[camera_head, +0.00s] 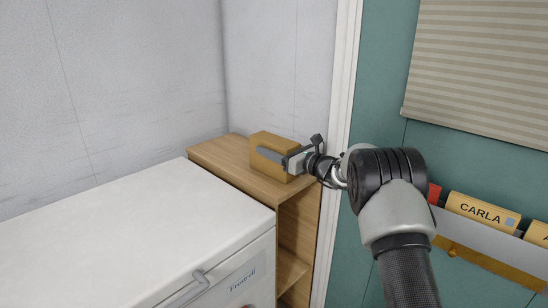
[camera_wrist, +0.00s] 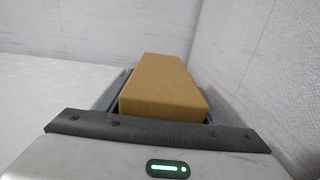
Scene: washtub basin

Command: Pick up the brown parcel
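The brown parcel (camera_head: 276,146) is a plain box on the wooden shelf unit's top, near the wall corner. In the wrist view the parcel (camera_wrist: 163,88) sits between my two fingers (camera_wrist: 165,98), one on each side. Whether both fingers press on it or a small gap is left, I cannot tell. The parcel's underside is hidden, and I see no clear gap under it.
A white chest freezer (camera_head: 130,225) with a handle stands left of the wooden shelf unit (camera_head: 225,152). Pale walls close in behind the parcel. At right are a teal door (camera_head: 385,80), a blind (camera_head: 480,70) and a rack holding a "CARLA" folder (camera_head: 478,211).

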